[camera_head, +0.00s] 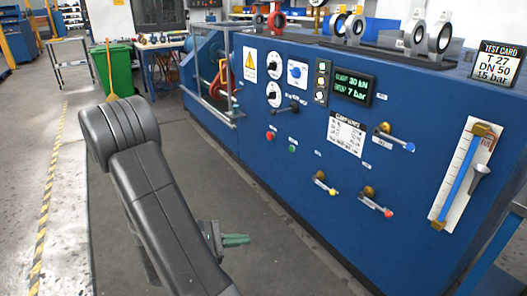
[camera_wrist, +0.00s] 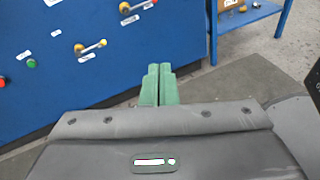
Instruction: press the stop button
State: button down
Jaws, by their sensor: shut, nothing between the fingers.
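The stop button, a red button (camera_head: 270,135), sits on the front of the blue test bench, left of and slightly above a green button (camera_head: 291,149). In the wrist view the green button (camera_wrist: 31,64) is at the left, and the red button (camera_wrist: 2,82) shows at the left edge. My gripper (camera_head: 240,239) has green fingers and is low in front of the bench, apart from the panel and below the buttons. In the wrist view the two fingers (camera_wrist: 159,70) lie side by side, shut and empty.
The blue bench (camera_head: 310,230) carries brass valves (camera_head: 320,178) with levers that stick out, a black-knobbed lever (camera_head: 290,108) above the buttons, a digital display (camera_head: 353,88) and a gauge board (camera_head: 465,175). A green bin (camera_head: 113,70) stands at the back left. The floor before the bench is clear.

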jog(key=w+a+f+n+t+b, duration=0.2)
jog(key=a+f+n+t+b, duration=0.3)
jog(key=a+f, duration=0.3)
notch_tip(320, 180, down, 4)
jog(key=shift+w+a+f+n+t, duration=0.2)
jog(key=shift+a+n+t, duration=0.2)
jog(key=shift+n+t, duration=0.4)
